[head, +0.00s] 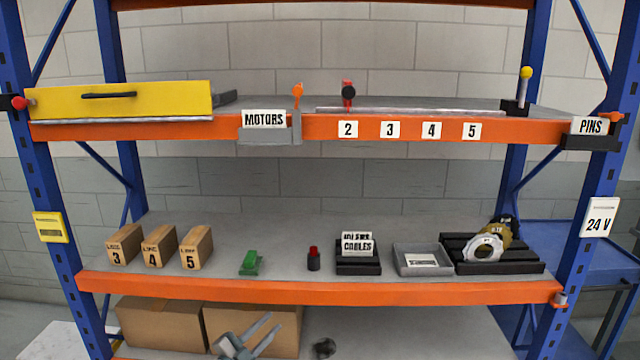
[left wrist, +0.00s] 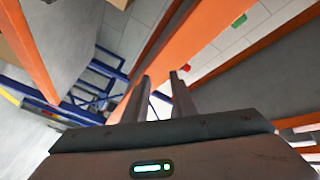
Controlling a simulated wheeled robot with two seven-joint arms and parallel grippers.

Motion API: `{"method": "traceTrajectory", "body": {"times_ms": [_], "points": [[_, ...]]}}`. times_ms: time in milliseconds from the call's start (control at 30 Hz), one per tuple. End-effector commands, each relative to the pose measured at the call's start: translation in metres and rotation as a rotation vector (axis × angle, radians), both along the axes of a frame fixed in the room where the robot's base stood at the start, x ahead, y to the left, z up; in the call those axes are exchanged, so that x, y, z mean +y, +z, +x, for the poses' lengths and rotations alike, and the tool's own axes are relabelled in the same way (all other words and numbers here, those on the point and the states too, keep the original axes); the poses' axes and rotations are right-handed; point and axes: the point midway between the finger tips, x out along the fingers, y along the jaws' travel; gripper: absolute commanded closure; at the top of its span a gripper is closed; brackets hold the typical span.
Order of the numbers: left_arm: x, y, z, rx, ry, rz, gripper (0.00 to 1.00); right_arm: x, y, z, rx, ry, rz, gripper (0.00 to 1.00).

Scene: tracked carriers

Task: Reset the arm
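My left gripper (head: 272,323) shows at the bottom of the head view, in front of the lower part of the rack. Its two grey fingers point up and to the right and stand apart with nothing between them. In the left wrist view the fingers of my left gripper (left wrist: 160,86) are also apart and empty, with orange beams and blue posts beyond them. The rest of the left arm is cut off by the bottom edge. My right gripper is not in view.
The rack's lower orange beam (head: 320,290) runs above my left gripper. Cardboard boxes (head: 160,325) sit close behind it. The middle shelf holds wooden blocks (head: 160,247), a green part (head: 250,262) and a grey tray (head: 422,260). A yellow drawer (head: 120,101) is upper left.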

Motion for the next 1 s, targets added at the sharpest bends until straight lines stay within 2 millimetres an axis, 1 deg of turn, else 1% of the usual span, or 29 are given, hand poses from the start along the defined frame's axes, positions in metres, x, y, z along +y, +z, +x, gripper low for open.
{"method": "traceTrajectory", "body": {"times_ms": [33, 67, 100, 167, 200, 267, 300, 367, 400, 467, 500, 567, 600, 667, 700, 767, 800, 867, 900, 967, 1000], "points": [[0.006, -0.031, -0.010, 0.055, 0.027, -0.012, 0.76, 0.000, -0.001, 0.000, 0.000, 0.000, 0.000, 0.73], [0.010, -0.046, -0.015, 0.087, 0.045, -0.017, 0.76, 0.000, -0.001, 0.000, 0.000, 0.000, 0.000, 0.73], [0.015, -0.068, -0.022, 0.128, 0.068, -0.026, 0.76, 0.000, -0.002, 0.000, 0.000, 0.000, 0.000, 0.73], [0.022, -0.099, -0.034, 0.188, 0.101, -0.038, 0.76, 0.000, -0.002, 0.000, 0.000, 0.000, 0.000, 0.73], [0.027, -0.119, -0.044, 0.229, 0.124, -0.046, 0.76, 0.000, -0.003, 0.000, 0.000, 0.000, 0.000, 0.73], [0.034, -0.149, -0.058, 0.289, 0.156, -0.056, 0.76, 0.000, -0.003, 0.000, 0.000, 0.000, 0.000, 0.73], [0.039, -0.169, -0.069, 0.328, 0.178, -0.061, 0.76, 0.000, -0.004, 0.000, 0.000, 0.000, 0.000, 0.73], [0.045, -0.197, -0.086, 0.387, 0.211, -0.071, 0.76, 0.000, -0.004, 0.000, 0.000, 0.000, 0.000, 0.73], [0.049, -0.216, -0.098, 0.426, 0.232, -0.078, 0.76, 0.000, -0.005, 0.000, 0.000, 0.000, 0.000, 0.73], [0.055, -0.244, -0.118, 0.485, 0.263, -0.084, 0.76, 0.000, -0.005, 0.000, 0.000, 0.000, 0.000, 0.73], [0.059, -0.262, -0.131, 0.522, 0.283, -0.090, 0.76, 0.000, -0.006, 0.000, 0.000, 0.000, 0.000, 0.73], [0.065, -0.288, -0.153, 0.580, 0.315, -0.095, 0.76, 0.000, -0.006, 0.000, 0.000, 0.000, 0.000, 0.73], [0.069, -0.305, -0.167, 0.617, 0.334, -0.100, 0.76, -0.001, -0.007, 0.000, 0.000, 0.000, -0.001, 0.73], [0.074, -0.329, -0.191, 0.674, 0.365, -0.106, 0.76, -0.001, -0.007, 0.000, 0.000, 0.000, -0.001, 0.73], [0.077, -0.346, -0.207, 0.711, 0.385, -0.108, 0.76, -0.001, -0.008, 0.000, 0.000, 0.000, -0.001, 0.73], [0.082, -0.368, -0.232, 0.766, 0.415, -0.113, 0.76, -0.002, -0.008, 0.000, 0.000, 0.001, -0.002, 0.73], [0.085, -0.383, -0.249, 0.802, 0.435, -0.116, 0.76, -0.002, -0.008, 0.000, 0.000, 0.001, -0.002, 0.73], [0.089, -0.405, -0.276, 0.857, 0.465, -0.120, 0.76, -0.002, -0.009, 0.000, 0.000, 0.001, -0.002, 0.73], [0.091, -0.418, -0.294, 0.894, 0.485, -0.122, 0.76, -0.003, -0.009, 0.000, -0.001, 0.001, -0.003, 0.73], [0.095, -0.437, -0.322, 0.948, 0.514, -0.125, 0.76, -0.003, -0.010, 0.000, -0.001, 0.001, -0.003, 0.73], [0.097, -0.450, -0.341, 0.984, 0.533, -0.124, 0.76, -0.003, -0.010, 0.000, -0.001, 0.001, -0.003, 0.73]]}}
